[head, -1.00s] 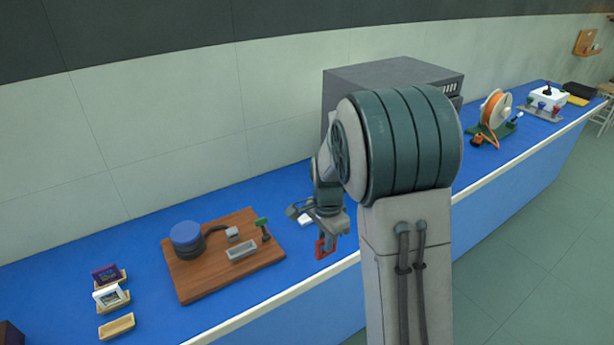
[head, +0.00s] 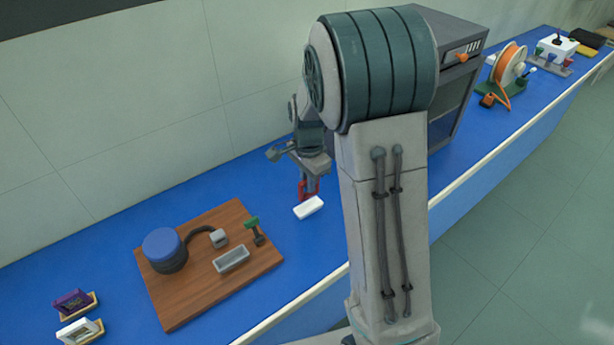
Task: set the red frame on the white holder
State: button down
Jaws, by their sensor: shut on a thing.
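The red frame (head: 301,191) hangs upright below my gripper (head: 310,180), which is shut on it. The white holder (head: 309,208) is a small white block lying on the blue bench top. The frame's lower edge is just behind the holder in the picture. I cannot tell whether they touch. My forearm and wrist cover part of the bench behind the gripper.
A wooden board (head: 180,310) with a blue-topped round device (head: 165,250), a grey tray (head: 232,258) and a green-topped stand (head: 253,230) lies to the left. Purple (head: 72,300) and white (head: 80,331) frames sit in wooden holders at far left. A grey cabinet (head: 465,75) stands behind my arm.

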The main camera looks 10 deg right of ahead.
aim_at(308, 197)
jog(key=shift+f+b, duration=1.5)
jog(key=shift+f, duration=0.85)
jog(key=shift+f+b, duration=0.3)
jog(key=shift+f, duration=0.2)
jog(key=c, duration=1.9)
grip_release()
jog(key=shift+o, duration=0.8)
notch_tip(308, 197, up, 11)
jog(key=p, duration=0.8)
